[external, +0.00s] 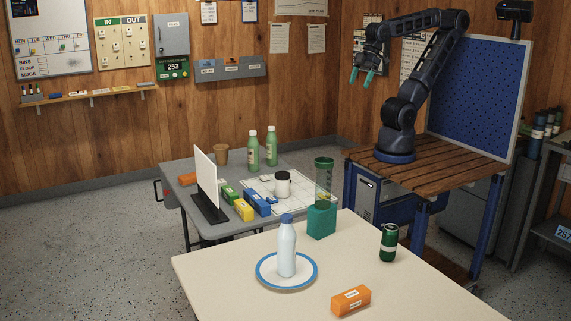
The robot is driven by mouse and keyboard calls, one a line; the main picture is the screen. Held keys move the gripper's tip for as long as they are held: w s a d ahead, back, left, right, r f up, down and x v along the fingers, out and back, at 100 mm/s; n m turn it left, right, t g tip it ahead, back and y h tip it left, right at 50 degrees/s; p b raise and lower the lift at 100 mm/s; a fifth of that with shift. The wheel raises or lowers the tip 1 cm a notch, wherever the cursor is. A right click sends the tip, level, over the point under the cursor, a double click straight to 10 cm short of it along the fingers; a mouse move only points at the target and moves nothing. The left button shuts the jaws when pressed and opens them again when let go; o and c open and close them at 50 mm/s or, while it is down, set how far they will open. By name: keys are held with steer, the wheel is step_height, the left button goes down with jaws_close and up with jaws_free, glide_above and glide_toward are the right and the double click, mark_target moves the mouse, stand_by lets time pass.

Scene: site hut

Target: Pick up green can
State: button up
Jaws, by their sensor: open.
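The green can (389,242) stands upright on the near cream table (220,272), toward its right side. It is dark green with a pale band around its middle. My gripper (362,76) is open and empty, with green fingertips pointing down. It hangs high above and behind the tables, well apart from the can. My arm rises from a wooden-topped blue bench at the right.
Near the can are a teal block with a clear green-tinted cylinder (322,200), a pale blue bottle (287,250) on a blue-rimmed plate (260,282) and an orange box (351,300). The grey table behind (182,192) holds a white upright panel (206,180), boxes and green bottles (271,147).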

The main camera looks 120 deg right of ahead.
steer(key=shift+w, duration=0.1)
steer(key=shift+c, duration=0.2)
steer(key=w+a+m+g+y, duration=0.1)
steer(key=w+a+m, duration=0.25)
steer(key=w, duration=0.25)
steer(key=w+a+m+g+y, duration=0.1)
steer(key=w+a+m, duration=0.1)
steer(key=w+a, duration=0.4)
steer(key=m+g+h, duration=0.2)
steer(key=m+g, duration=0.1)
steer(key=m, duration=1.2)
glide_above(392, 228)
step_height(392, 228, down, 30)
steer(key=shift+w+d+r, duration=0.1)
steer(key=shift+d+r, duration=0.05)
step_height(392, 228, down, 6)
steer(key=shift+r, duration=0.1)
steer(key=shift+s+d+f, duration=0.1)
steer(key=shift+s+f, duration=0.05)
steer(key=shift+f, duration=1.15)
steer(key=shift+s+d+f, duration=0.1)
steer(key=shift+f, duration=1.2)
